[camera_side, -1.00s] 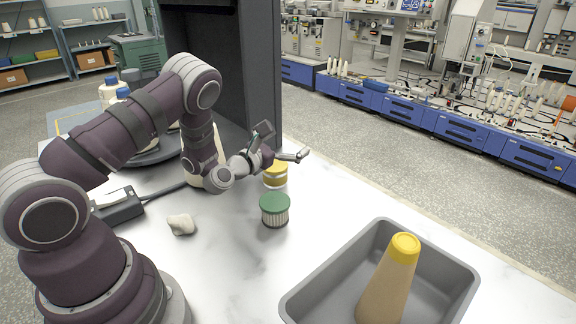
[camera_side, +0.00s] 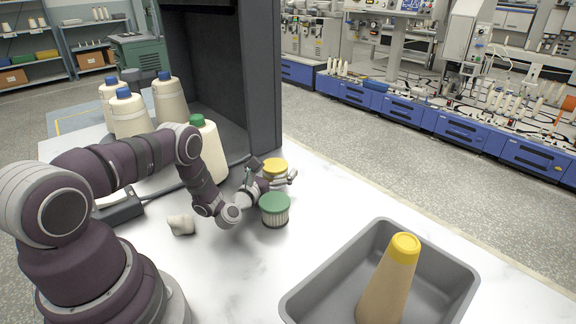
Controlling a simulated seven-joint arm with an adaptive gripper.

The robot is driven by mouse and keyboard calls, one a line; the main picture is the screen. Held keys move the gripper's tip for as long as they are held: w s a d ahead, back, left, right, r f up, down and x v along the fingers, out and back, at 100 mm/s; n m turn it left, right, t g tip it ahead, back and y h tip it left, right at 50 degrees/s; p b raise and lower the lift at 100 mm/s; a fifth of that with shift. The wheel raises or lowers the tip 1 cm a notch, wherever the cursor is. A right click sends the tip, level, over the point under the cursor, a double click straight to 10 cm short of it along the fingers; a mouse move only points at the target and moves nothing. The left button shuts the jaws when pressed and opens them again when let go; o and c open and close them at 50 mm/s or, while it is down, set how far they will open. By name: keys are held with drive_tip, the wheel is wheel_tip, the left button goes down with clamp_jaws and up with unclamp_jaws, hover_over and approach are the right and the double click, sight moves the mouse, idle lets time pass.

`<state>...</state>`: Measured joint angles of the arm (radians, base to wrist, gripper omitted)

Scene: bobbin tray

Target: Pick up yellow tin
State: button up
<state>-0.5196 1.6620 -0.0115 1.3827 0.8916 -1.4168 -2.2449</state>
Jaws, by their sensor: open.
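The yellow tin (camera_side: 275,166) has a yellow lid and stands upright on the white table, behind a green-lidded tin (camera_side: 274,209). My gripper (camera_side: 279,174) is open and low at the yellow tin, with one finger to its left and the other reaching to its right. The tin's lower part is mostly hidden by my gripper and the green-lidded tin. I cannot tell whether the fingers touch it.
A grey tray (camera_side: 318,287) with a tan yellow-topped cone (camera_side: 390,284) stands at the front right. A white lump (camera_side: 181,225) lies left of the green-lidded tin. A dark cabinet (camera_side: 262,80) rises behind the yellow tin.

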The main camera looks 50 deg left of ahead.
drive_tip(key=c, duration=1.3)
drive_tip(key=shift+c, duration=0.3)
drive_tip(key=shift+r, duration=0.1)
